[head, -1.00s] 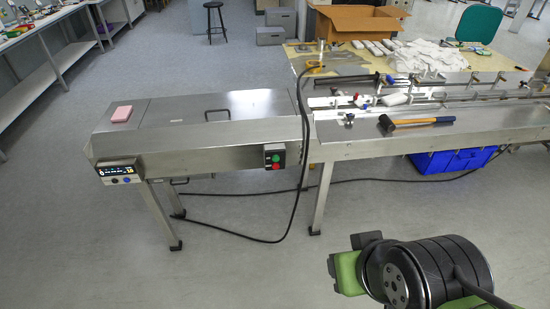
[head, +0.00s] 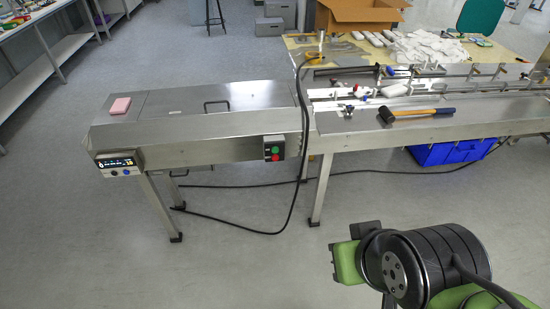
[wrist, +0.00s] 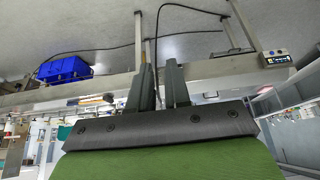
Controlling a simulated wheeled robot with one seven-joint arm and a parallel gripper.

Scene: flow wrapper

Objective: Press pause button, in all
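A small control panel (head: 118,166) with a lit display and small knobs or buttons, one of them blue, sits on the left end of the steel machine's front. The panel also shows in the wrist view (wrist: 277,58) at the upper right. A button box (head: 274,148) with a green and a red button is mounted on the front near the middle. I cannot read which button is pause. My gripper (wrist: 161,66) shows its two dark fingers a little apart, with nothing between them, away from the panel. It is out of the head view.
The steel machine (head: 200,125) spans the middle. A pink block (head: 120,105) and a hammer (head: 416,113) lie on top. A blue crate (head: 450,152) is beneath. A black cable (head: 250,187) crosses the floor. The floor in front is largely clear.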

